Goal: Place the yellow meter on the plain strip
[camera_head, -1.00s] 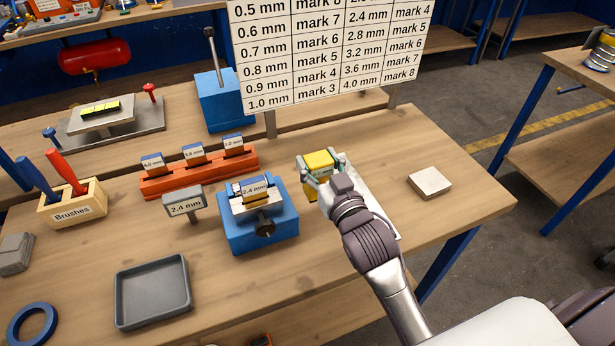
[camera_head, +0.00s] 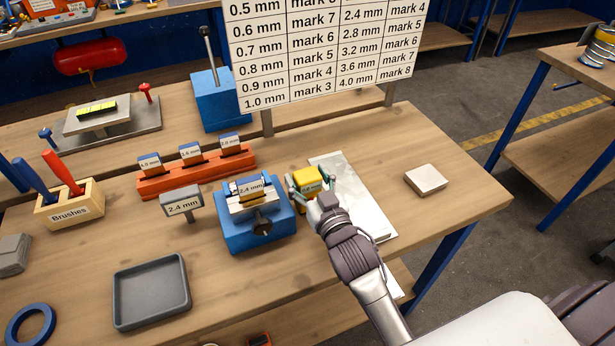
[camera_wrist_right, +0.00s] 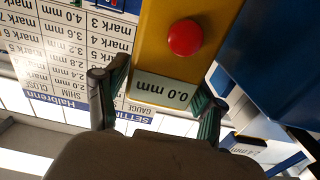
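The yellow meter (camera_head: 307,177) is between the fingers of my right gripper (camera_head: 309,190), which looks closed on its sides. In the right wrist view the meter (camera_wrist_right: 178,55) shows a red button and a display reading 0.0 mm, with the gripper's fingers (camera_wrist_right: 158,105) on either side. The meter is just left of the plain strip (camera_head: 362,208), a bare grey metal sheet on the bench, and right of the blue vise. Whether its underside touches the bench cannot be told. My left gripper is not in view.
The blue vise (camera_head: 258,232) holds a piece labelled 2.4 mm, close to the meter's left. A 2.4 mm sign (camera_head: 181,204), an orange rack (camera_head: 196,175) and a grey tray (camera_head: 151,291) are farther left. A small metal block (camera_head: 426,180) lies right of the strip. A chart board (camera_head: 322,52) stands behind.

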